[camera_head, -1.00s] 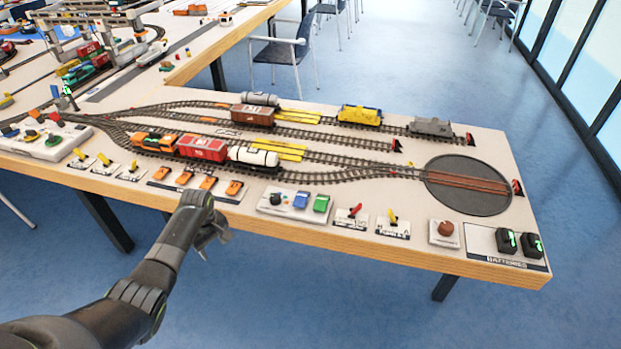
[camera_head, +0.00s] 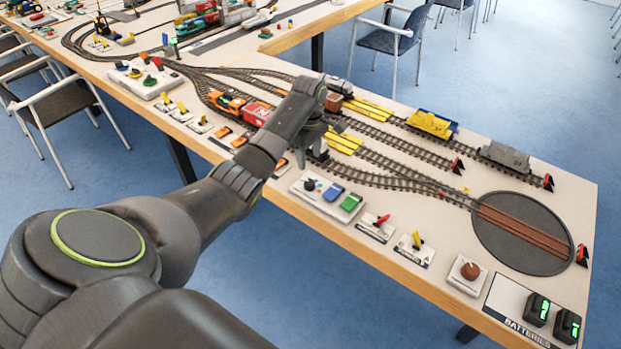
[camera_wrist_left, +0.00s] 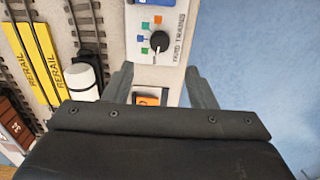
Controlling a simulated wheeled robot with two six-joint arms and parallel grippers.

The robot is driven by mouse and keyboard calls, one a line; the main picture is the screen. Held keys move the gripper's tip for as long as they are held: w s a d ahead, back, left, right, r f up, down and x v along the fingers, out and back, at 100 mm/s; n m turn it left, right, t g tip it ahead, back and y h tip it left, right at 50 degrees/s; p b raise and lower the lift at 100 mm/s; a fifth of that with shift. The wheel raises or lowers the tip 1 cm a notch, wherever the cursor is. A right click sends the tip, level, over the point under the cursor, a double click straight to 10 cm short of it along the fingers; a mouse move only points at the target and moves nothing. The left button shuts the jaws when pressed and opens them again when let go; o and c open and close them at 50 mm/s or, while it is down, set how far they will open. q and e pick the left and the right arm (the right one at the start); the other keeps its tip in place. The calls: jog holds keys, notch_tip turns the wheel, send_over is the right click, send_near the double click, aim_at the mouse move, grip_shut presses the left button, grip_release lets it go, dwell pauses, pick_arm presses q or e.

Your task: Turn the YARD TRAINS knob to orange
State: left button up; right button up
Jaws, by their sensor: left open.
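The YARD TRAINS knob (camera_wrist_left: 158,40) is a dark round knob on a white panel (camera_wrist_left: 173,62), with its printed label beside it in the left wrist view. Small coloured squares, including an orange one (camera_wrist_left: 157,19), stand around it. The knob's pointer line seems to face away from the orange square. In the head view the knob (camera_head: 310,184) is at the left end of the panel. My left gripper (camera_wrist_left: 160,82) is open and empty, its fingers apart, short of the knob in the wrist picture and not touching it. My right gripper is not in view.
An orange switch (camera_wrist_left: 150,98) shows between my left fingers. A white tank wagon (camera_wrist_left: 82,82) and yellow rerail ramps (camera_wrist_left: 38,62) are close by. Red (camera_head: 382,220) and yellow (camera_head: 417,239) levers stand along the table edge.

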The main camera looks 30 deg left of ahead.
aim_at(310, 182)
pick_arm(q)
notch_tip(310, 182, down, 10)
jog(key=shift+r+b, duration=0.1)
jog(key=shift+b, duration=0.2)
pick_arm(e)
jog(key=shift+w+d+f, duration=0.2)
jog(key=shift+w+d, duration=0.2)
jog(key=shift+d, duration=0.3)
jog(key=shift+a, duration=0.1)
pick_arm(q)
jog(key=c, duration=1)
jog(key=shift+o, duration=0.2)
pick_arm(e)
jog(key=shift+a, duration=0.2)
